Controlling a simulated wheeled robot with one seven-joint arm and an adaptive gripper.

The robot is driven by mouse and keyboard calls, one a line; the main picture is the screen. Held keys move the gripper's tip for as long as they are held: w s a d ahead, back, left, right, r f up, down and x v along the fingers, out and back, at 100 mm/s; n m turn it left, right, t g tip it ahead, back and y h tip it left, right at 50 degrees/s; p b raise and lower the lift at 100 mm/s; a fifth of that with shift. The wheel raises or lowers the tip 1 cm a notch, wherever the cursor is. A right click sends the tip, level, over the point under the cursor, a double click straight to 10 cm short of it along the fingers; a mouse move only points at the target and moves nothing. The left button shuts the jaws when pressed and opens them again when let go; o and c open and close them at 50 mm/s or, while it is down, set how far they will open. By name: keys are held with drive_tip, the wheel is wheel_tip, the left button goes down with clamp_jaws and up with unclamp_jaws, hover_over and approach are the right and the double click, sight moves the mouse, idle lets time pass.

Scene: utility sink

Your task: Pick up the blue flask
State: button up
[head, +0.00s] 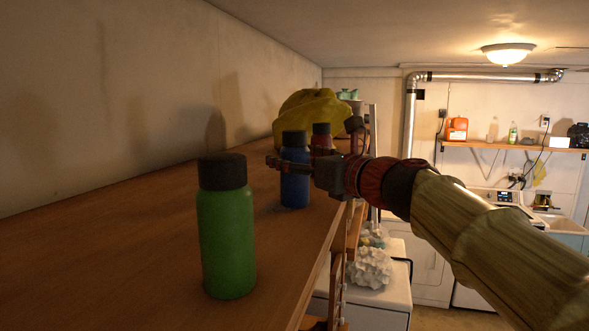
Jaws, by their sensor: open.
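The blue flask (294,188) stands upright on the wooden shelf, with a dark cap on top. My gripper (290,165) is at the upper part of the flask, reaching in from the right. A dark finger crosses in front of the flask's body, just below the cap. The gripper is open; the far finger is hidden, so I cannot tell whether the jaws touch the flask or span it.
A green flask (226,240) with a black cap stands nearer on the shelf (120,265). A red flask (322,137) and a yellow cloth-like item (308,108) are behind the blue flask. The wall is at the left; the shelf edge drops off at the right.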

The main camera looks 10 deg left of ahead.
drive_tip(key=shift+s+d, duration=0.1)
drive_tip(key=shift+c, duration=0.6)
drive_tip(key=shift+r, duration=0.1)
drive_tip(key=c, duration=1.4)
